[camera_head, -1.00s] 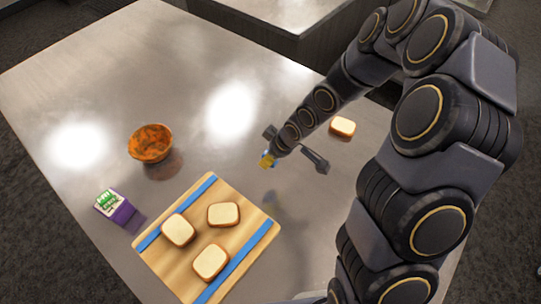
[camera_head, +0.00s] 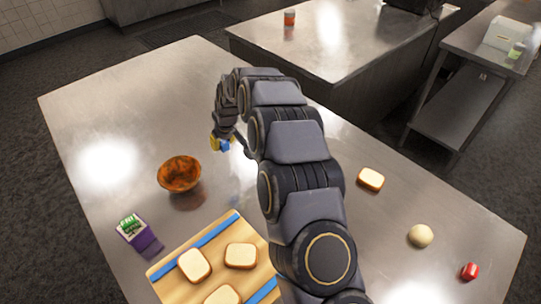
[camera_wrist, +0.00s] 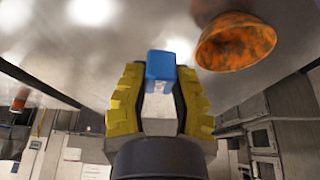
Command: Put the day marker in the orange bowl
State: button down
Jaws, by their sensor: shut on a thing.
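My gripper (camera_head: 220,144) is shut on a small blue and white block (camera_wrist: 160,66), held between its yellow finger pads in the wrist view. I cannot read any marking on it, so I cannot tell if it is the day marker. The orange bowl (camera_head: 179,175) stands on the steel table, apart from my gripper and nearer the camera to its left. The bowl also shows at the upper right of the wrist view (camera_wrist: 238,42). A purple item (camera_head: 139,233) with a green and white label like "FRI" lies on the table at the left.
A wooden board (camera_head: 168,270) with blue strips holds bread slices at the front. Another bread slice (camera_head: 371,179), a pale ball (camera_head: 420,236) and a red item (camera_head: 469,271) lie to the right. The table around the bowl is clear.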

notch_tip(320, 180, up, 2)
jog(key=n, duration=0.1)
send_over(184, 183)
jog(key=shift+f, duration=5.45)
jog(key=c, duration=0.9)
grip_release()
jog(key=shift+r, duration=0.1)
notch_tip(184, 183, up, 7)
